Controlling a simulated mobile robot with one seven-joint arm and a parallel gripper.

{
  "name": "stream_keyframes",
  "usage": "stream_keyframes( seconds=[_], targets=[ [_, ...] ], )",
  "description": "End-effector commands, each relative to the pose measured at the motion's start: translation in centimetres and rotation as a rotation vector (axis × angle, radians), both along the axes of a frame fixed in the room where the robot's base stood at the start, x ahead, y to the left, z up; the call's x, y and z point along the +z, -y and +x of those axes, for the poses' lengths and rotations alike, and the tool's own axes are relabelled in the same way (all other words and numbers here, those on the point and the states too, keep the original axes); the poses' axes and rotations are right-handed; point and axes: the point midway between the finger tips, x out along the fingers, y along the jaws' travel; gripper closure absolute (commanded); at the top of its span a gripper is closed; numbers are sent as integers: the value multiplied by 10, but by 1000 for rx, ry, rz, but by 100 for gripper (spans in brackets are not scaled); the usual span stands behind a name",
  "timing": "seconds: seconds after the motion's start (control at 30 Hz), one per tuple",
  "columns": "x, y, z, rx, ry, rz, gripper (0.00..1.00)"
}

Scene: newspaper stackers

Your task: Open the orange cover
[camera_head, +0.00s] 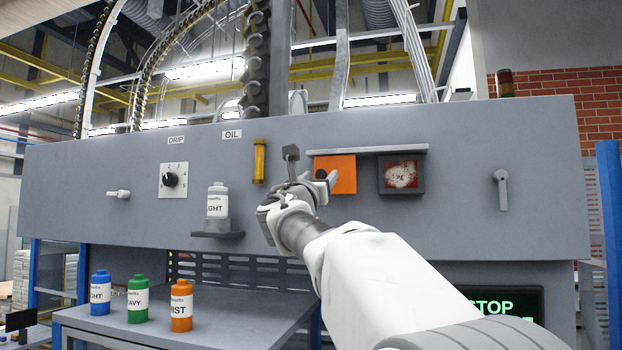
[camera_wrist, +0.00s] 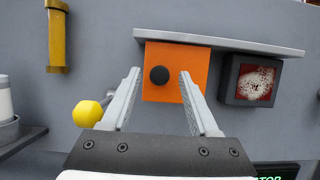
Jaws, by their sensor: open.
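The orange cover (camera_head: 343,177) is a flat square plate on the grey panel, right under a thin grey ledge. In the wrist view the orange cover (camera_wrist: 190,62) lies flat against the panel and has a round black knob (camera_wrist: 159,75) on it. My gripper (camera_wrist: 159,80) is open and empty, with its two fingers to either side of the knob in that view. I cannot tell how far the fingertips are from the cover. In the head view my gripper (camera_head: 307,166) is at the cover's left edge and hides part of it.
The grey ledge (camera_head: 385,150) juts out above the cover. A dark-framed square window (camera_head: 401,174) is to its right. A yellow-knobbed lever (camera_wrist: 88,112) is close by my left finger. A yellow tube (camera_head: 259,161) and a white bottle (camera_head: 217,200) are further left.

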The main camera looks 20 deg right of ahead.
Motion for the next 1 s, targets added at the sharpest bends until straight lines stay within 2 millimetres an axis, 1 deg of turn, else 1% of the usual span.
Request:
stream_keyframes(
  seconds=[0.17,0.27,0.37,0.6,0.8,0.9,1.0],
  targets=[
    [-2,-2,-3,1,0,0,39],
    [-8,-8,-11,1,0,0,39],
    [-17,-18,-25,4,1,0,39],
    [-40,-48,-71,4,1,0,39],
    [-55,-72,-106,2,1,0,39],
    [-61,-80,-119,3,1,1,39],
    [-65,-86,-127,1,0,0,39]
  ],
)
